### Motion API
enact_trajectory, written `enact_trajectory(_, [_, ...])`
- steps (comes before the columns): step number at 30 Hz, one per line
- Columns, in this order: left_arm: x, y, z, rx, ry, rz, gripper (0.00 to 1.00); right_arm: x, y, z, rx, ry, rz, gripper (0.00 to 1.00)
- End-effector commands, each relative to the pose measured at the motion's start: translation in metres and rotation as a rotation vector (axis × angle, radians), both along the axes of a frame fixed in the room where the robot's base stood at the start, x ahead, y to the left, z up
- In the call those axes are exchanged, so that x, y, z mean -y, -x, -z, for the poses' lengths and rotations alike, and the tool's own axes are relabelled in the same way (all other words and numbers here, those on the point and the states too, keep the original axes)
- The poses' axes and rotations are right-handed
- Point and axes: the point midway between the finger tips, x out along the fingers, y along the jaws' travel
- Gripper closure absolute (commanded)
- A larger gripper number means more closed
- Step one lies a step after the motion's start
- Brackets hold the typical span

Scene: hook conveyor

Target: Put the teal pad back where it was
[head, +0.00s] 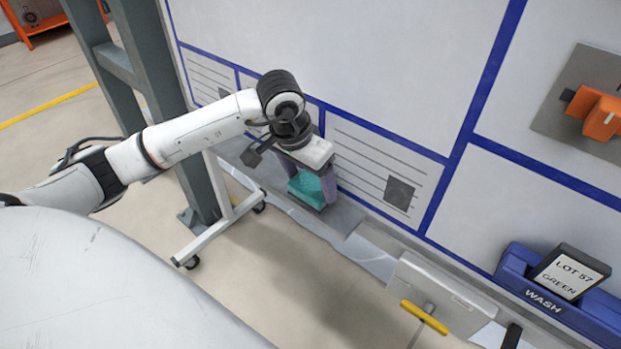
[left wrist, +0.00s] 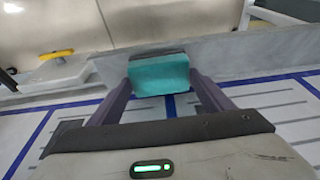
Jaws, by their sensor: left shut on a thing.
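The teal pad (head: 307,188) is a small block between the fingers of my left gripper (head: 315,186). In the left wrist view the teal pad (left wrist: 158,76) sits between the two purple fingertips, and the left gripper (left wrist: 160,84) is shut on it. In the head view the pad is just above or on the grey ledge (head: 342,218) at the foot of the whiteboard; I cannot tell whether it touches. The wrist hides part of the pad from above. My right gripper is not in view.
The whiteboard (head: 330,50) with blue lines rises behind the ledge. To the right are a blue WASH bin (head: 510,262) holding a LOT 57 GREEN block (head: 569,274), a yellow-handled tool (head: 424,316) and an orange switch (head: 600,112). A grey post (head: 170,85) stands left.

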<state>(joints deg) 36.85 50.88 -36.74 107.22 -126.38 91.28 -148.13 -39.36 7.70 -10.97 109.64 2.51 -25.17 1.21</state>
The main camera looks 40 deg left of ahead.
Motion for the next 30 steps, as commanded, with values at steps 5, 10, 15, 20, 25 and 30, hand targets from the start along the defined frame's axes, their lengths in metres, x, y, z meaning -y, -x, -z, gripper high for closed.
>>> enact_trajectory(5, [0.0,-0.004,0.007,0.001,0.0,-0.001,0.59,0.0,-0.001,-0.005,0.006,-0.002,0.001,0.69])
enact_trajectory(10, [0.0,-0.004,0.007,0.001,-0.001,0.0,0.2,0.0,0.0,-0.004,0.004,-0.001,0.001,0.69])
enact_trajectory(15, [0.0,-0.004,0.007,0.001,-0.001,-0.001,0.08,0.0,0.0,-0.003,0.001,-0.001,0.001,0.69])
enact_trajectory(20, [0.0,-0.004,0.007,0.001,-0.001,-0.001,0.08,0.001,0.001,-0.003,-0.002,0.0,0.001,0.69])
enact_trajectory(25, [-0.001,-0.002,-0.004,0.005,-0.001,-0.002,0.08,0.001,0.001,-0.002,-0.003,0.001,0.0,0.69])
enact_trajectory(30, [-0.002,0.006,-0.035,0.008,-0.003,-0.002,0.08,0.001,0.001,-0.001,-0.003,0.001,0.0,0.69])
